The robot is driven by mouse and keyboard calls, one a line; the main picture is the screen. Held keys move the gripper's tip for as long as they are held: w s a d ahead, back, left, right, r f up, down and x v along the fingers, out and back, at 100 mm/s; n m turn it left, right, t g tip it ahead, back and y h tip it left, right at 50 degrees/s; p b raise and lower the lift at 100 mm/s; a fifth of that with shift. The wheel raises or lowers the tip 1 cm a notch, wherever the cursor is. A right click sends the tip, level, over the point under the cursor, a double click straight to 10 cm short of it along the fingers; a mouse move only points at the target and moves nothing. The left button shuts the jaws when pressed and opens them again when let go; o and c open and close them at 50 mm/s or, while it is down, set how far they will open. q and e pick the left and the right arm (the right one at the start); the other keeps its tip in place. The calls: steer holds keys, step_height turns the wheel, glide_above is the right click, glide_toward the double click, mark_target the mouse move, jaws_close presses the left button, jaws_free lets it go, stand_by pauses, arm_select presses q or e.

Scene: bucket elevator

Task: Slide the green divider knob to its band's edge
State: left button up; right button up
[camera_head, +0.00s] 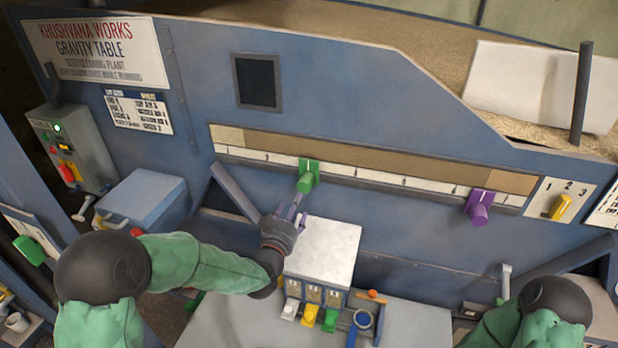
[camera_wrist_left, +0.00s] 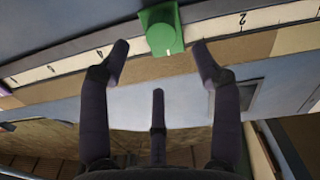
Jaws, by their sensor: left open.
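The green divider knob (camera_head: 308,176) sits on the white scale strip (camera_head: 340,170) of the blue machine, left of the strip's middle. A long brown band (camera_head: 350,155) runs just above the strip, with a paler section (camera_head: 228,135) at its left end. My left gripper (camera_head: 293,207) is open and empty, just below and left of the green knob. In the left wrist view the green knob (camera_wrist_left: 161,30) shows between and beyond the spread fingertips (camera_wrist_left: 160,52), with no clear contact. My right gripper is out of view.
A purple knob (camera_head: 479,205) sits farther right on the same strip. A yellow switch (camera_head: 561,206) is past the strip's right end. A white-topped box (camera_head: 322,250) with coloured spouts stands close under my left gripper. A blue box (camera_head: 142,200) is at left.

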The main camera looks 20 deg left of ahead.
mark_target(303, 189)
arm_select(q)
steer(key=w+p, duration=0.2)
steer(key=w, duration=0.8)
steer(key=shift+w+d, duration=0.2)
jaws_close()
steer(key=shift+f, duration=0.15)
